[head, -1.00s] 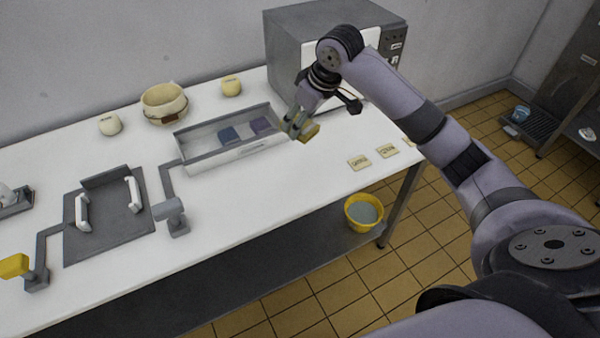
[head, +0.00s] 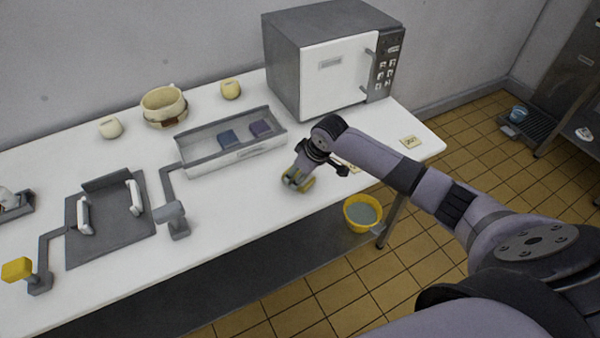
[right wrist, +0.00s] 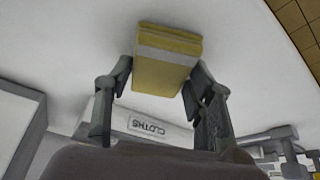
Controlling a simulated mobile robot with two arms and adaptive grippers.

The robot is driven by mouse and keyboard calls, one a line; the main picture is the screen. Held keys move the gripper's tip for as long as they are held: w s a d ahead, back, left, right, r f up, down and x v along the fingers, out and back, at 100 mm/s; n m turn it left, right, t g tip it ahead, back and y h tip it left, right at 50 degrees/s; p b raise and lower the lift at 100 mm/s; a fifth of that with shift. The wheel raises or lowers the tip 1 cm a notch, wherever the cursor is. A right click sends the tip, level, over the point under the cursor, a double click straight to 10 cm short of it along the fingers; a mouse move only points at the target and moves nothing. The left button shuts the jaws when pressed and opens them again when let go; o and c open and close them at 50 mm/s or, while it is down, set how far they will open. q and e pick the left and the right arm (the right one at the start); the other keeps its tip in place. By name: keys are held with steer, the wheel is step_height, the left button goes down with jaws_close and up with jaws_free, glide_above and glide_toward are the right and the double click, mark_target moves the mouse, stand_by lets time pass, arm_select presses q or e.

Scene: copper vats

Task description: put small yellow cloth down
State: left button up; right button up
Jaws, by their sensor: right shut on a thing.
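The small yellow cloth (head: 307,185) is a folded block with a pale band, clear in the right wrist view (right wrist: 166,72). My right gripper (head: 297,180) is shut on it, with a finger on each side in the right wrist view (right wrist: 161,82). The cloth is low over the white counter (head: 240,205), in front of the cloth tray (head: 205,163); I cannot tell if it touches the surface. The tray's label reads CLOTHS in the right wrist view (right wrist: 146,127). My left gripper is out of view.
A white-fronted oven-like box (head: 335,80) stands behind my right arm. A yellow bucket (head: 362,213) is below the counter's front edge.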

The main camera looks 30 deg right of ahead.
steer(key=shift+f, duration=0.15)
steer(key=o, duration=1.1)
steer(key=shift+o, duration=0.2)
steer(key=v, duration=1.2)
steer(key=shift+b, duration=0.3)
